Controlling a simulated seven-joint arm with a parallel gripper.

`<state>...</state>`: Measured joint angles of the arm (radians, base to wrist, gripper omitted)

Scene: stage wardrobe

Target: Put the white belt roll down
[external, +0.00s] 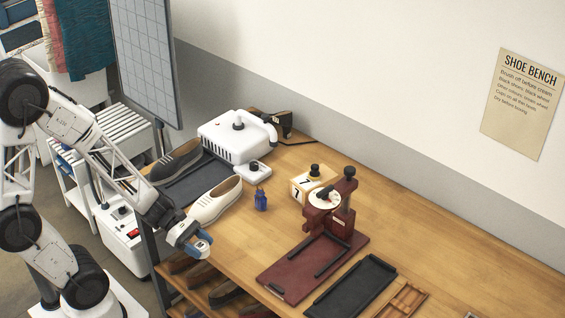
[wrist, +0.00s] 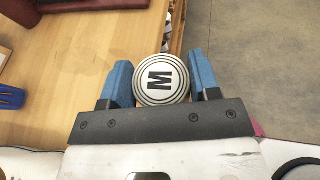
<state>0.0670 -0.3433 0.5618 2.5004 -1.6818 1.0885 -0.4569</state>
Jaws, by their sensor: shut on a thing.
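In the external view my gripper (external: 199,246) is at the bench's near left edge, just in front of the cream shoe. Only a small pale part of the roll (external: 205,236) shows there between the fingers. The wrist view has the roll over the bench edge, with floor to the right. Its underside is hidden.
A black tray (external: 350,287) lies at front. Bare wood lies between the cup and the red base.

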